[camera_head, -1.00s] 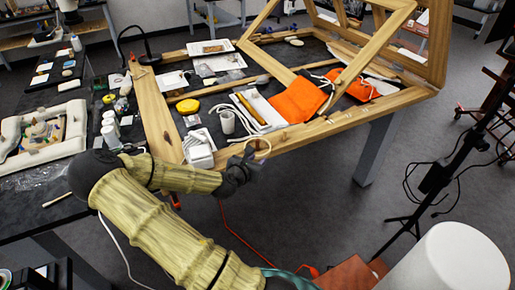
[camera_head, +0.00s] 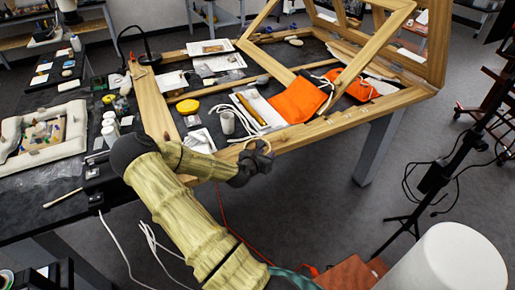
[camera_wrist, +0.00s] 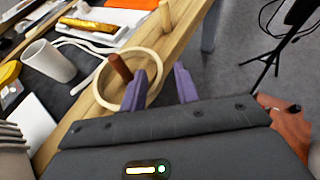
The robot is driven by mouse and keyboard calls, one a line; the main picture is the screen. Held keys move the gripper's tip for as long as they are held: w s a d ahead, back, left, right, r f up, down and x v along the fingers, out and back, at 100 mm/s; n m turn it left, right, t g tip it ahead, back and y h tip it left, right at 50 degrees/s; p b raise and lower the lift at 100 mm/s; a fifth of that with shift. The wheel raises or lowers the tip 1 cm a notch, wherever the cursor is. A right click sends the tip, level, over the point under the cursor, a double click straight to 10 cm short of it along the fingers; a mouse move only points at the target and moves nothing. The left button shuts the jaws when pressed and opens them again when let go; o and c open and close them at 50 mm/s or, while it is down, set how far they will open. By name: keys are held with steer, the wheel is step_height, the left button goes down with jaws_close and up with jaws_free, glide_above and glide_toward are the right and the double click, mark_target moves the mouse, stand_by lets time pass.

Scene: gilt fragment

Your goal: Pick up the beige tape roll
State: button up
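The beige tape roll (camera_wrist: 100,90) is a pale ring on the light wooden beam of the frame in the wrist view. In the head view only a thin arc of it (camera_head: 258,141) shows by my gripper (camera_head: 264,156). In the wrist view my gripper (camera_wrist: 162,80) is open, with two purple fingers. The left finger overlaps the ring's opening and the right finger is outside its right side. The ring's right wall shows between them. I cannot tell whether either finger touches it. The left finger hides part of the ring.
A brown peg (camera_wrist: 120,68) shows within the ring's outline, and another peg (camera_wrist: 166,15) stands farther along the beam. A white cup (camera_head: 227,122), white cord and an orange pouch (camera_head: 299,100) lie nearby. A black stand (camera_head: 440,178) is at right.

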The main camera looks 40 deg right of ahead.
steer(key=x, duration=0.2)
steer(key=shift+w+d+f, duration=0.1)
steer(key=shift+d+f, duration=0.05)
steer(key=shift+d, duration=0.1)
steer(key=shift+c, duration=0.2)
jaws_close()
